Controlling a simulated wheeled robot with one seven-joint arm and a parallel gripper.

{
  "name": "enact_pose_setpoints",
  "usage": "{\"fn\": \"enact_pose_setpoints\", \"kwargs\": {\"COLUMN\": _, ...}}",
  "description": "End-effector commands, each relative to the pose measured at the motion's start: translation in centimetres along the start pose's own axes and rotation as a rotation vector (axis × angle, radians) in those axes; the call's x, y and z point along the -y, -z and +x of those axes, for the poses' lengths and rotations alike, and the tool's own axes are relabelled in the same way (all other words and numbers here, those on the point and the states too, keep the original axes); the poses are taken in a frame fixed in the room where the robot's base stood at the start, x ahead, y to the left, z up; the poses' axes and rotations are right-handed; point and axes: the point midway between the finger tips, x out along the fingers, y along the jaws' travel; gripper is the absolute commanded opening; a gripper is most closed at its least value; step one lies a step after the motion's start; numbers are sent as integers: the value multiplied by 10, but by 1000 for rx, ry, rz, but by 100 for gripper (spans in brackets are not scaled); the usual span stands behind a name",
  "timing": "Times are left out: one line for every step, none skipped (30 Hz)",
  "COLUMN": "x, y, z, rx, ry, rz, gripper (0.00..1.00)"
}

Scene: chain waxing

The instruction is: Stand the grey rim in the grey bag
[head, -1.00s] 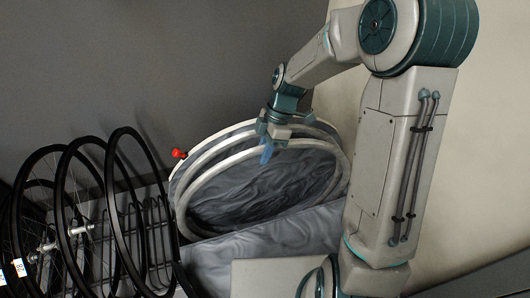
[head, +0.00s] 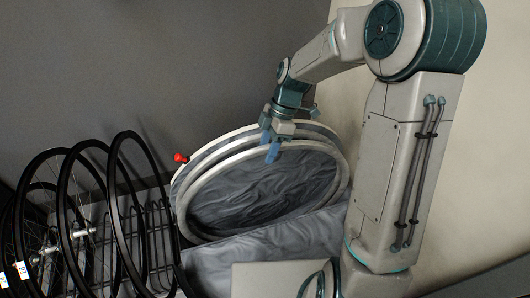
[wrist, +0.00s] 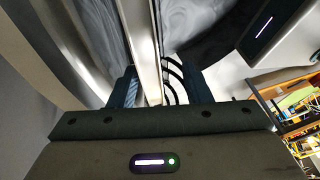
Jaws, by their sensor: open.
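The grey bag (head: 285,240) stands open, its crumpled grey cloth showing in front of and through the rings. Pale grey rings stand upright in it, slightly tilted; the front one, the grey rim (head: 184,205), has its lower part hidden behind the bag's front wall. My gripper (head: 269,148) is at the top of the rim, with its blue fingers apart. In the wrist view, the rim (wrist: 147,45) runs between the two open fingers (wrist: 160,90), with no clear grip on it. I cannot tell whether a finger touches it.
Black wheels (head: 75,195) stand in a wire rack (head: 157,240) to the left of the bag. A red knob (head: 180,157) is at the rings' upper left edge. Shelves (wrist: 300,120) show at the right in the wrist view.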

Motion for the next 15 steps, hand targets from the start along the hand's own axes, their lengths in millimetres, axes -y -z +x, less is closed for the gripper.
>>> {"fn": "enact_pose_setpoints", "kwargs": {"x": 0, "y": 1, "z": -16, "rx": 0, "ry": -5, "rz": 1, "gripper": 44}}
{"fn": "enact_pose_setpoints", "kwargs": {"x": 0, "y": 1, "z": -23, "rx": 0, "ry": -6, "rz": 1, "gripper": 44}}
{"fn": "enact_pose_setpoints", "kwargs": {"x": 0, "y": 1, "z": -32, "rx": 0, "ry": -5, "rz": 1, "gripper": 44}}
{"fn": "enact_pose_setpoints", "kwargs": {"x": 0, "y": 1, "z": -40, "rx": 0, "ry": -4, "rz": 1, "gripper": 44}}
{"fn": "enact_pose_setpoints", "kwargs": {"x": 0, "y": 1, "z": -47, "rx": 0, "ry": -5, "rz": 1, "gripper": 44}}
{"fn": "enact_pose_setpoints", "kwargs": {"x": 0, "y": 1, "z": -56, "rx": 0, "ry": -4, "rz": 2, "gripper": 44}}
{"fn": "enact_pose_setpoints", "kwargs": {"x": 0, "y": 1, "z": -63, "rx": 0, "ry": -5, "rz": 1, "gripper": 44}}
{"fn": "enact_pose_setpoints", "kwargs": {"x": 0, "y": 1, "z": -69, "rx": 0, "ry": -4, "rz": 1, "gripper": 44}}
{"fn": "enact_pose_setpoints", "kwargs": {"x": 0, "y": 1, "z": -77, "rx": 0, "ry": -4, "rz": 1, "gripper": 44}}
{"fn": "enact_pose_setpoints", "kwargs": {"x": 0, "y": 1, "z": -82, "rx": 0, "ry": -4, "rz": 0, "gripper": 44}}
{"fn": "enact_pose_setpoints", "kwargs": {"x": 0, "y": 1, "z": -87, "rx": 0, "ry": -3, "rz": 1, "gripper": 44}}
{"fn": "enact_pose_setpoints", "kwargs": {"x": 0, "y": 1, "z": -93, "rx": 0, "ry": -3, "rz": 1, "gripper": 44}}
{"fn": "enact_pose_setpoints", "kwargs": {"x": 0, "y": 1, "z": -97, "rx": 0, "ry": -2, "rz": 1, "gripper": 44}}
{"fn": "enact_pose_setpoints", "kwargs": {"x": 0, "y": 1, "z": -100, "rx": 0, "ry": -2, "rz": 1, "gripper": 44}}
{"fn": "enact_pose_setpoints", "kwargs": {"x": 0, "y": 1, "z": -104, "rx": 0, "ry": -2, "rz": 1, "gripper": 44}}
